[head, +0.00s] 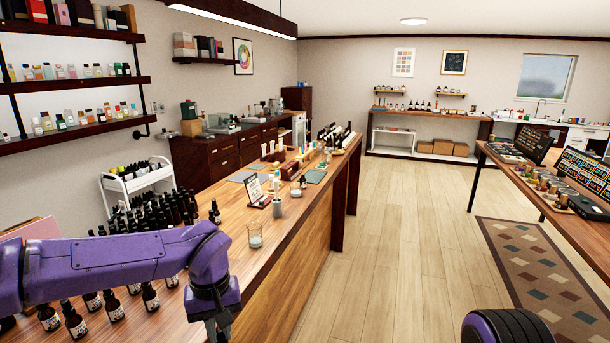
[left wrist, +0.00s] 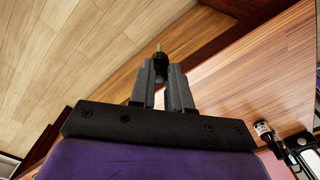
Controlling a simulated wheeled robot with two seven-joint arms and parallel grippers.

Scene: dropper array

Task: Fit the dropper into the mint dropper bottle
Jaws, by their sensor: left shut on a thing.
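My left gripper (head: 218,328) hangs at the bottom of the head view, over the near end of the wooden counter. In the left wrist view, its fingers (left wrist: 164,82) are shut on the dropper (left wrist: 160,62), which shows as a dark collar with a pale tan tip. The rest of the dropper is hidden by the fingers. Several dark bottles with white labels (head: 113,306) stand on the counter left of the gripper. I cannot tell which is the mint dropper bottle. One dark labelled bottle (left wrist: 264,131) shows at the right of the left wrist view, apart from the gripper. My right gripper is not in view.
A glass beaker (head: 255,238) stands on the counter (head: 225,262) beyond the gripper. A crowd of dark bottles (head: 170,208) stands behind my left arm. A small sign (head: 254,189) and racks stand farther along. The counter around the beaker is clear.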

